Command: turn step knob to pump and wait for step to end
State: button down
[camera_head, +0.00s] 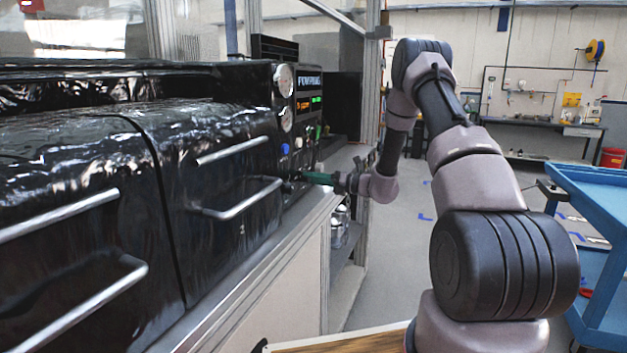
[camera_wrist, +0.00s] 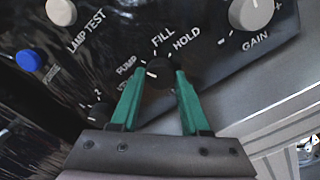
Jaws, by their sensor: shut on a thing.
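The step knob (camera_wrist: 158,75) is a small round black knob on the dark panel. The labels FILL, HOLD and PUMP stand around it, and a fourth label at lower left is partly hidden by a finger. A small white mark shows on the knob's left side, toward PUMP. My gripper (camera_wrist: 157,88) has two green fingers, one on each side of the knob, shut on it. In the head view my gripper (camera_head: 303,177) reaches the panel's lower part from the right; the knob is too small to make out there. The sign (camera_head: 309,80) above the displays seems to read PUMPING.
Beside the knob are a white GAIN knob (camera_wrist: 250,12), a white LAMP TEST button (camera_wrist: 61,11) and a blue button (camera_wrist: 29,61). Gauges (camera_head: 284,79) sit higher on the panel. Black housings with metal handles (camera_head: 245,200) fill the left. A blue cart (camera_head: 592,190) stands right.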

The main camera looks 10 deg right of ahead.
dwell(0.3)
jog(key=shift+c, duration=2)
grip_release()
jog(key=shift+d, duration=0.15)
jog(key=v, duration=1)
jog(key=shift+s+d, duration=0.25)
